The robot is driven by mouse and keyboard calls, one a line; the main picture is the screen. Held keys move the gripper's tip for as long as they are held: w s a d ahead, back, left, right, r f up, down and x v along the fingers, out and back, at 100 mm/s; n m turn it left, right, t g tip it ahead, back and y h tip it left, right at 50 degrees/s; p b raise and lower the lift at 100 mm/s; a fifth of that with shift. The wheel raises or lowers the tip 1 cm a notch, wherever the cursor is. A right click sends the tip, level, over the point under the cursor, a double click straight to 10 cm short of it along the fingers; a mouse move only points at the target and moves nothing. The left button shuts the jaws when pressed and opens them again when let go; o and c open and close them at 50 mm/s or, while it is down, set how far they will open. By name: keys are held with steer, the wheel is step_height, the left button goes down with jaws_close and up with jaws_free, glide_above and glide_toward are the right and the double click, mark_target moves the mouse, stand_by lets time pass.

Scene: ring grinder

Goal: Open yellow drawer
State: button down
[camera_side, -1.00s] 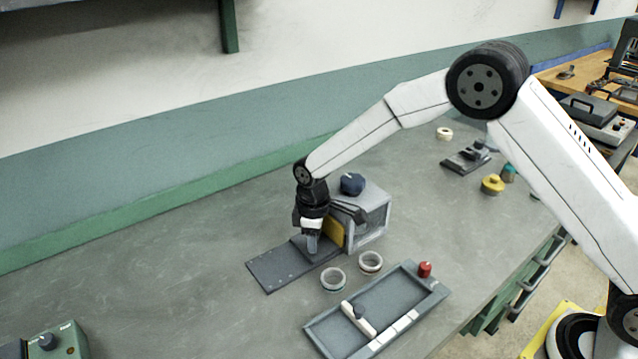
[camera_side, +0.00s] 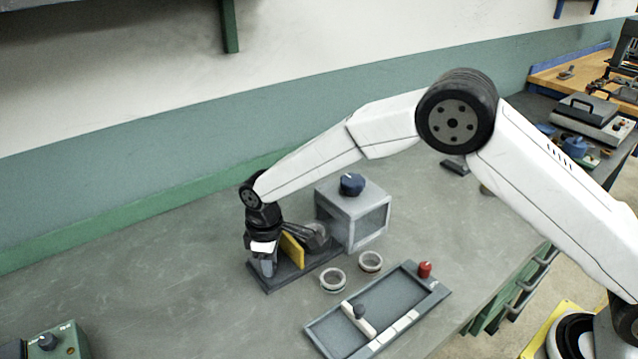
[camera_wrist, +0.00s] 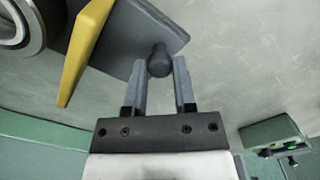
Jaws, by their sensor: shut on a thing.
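A round metal part shows behind the yellow front, on the side toward the box. My gripper (camera_side: 268,266) is just left of the yellow front. In the wrist view the yellow front (camera_wrist: 84,48) is at upper left. There my gripper (camera_wrist: 164,68) is shut on a dark round knob (camera_wrist: 159,60), with one finger on each side of it.
Two metal rings (camera_side: 333,280) stand on the bench right of the base plate. A grey tray (camera_side: 318,329) with a red knob (camera_side: 425,269) lies in front. A green control box (camera_side: 62,342) is at lower left. The bench left of my gripper is clear.

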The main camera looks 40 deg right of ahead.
steer(key=shift+a, duration=0.4)
steer(key=shift+c, duration=2.1)
jaws_free()
steer(key=shift+r, duration=3.95)
steer(key=shift+d, duration=0.15)
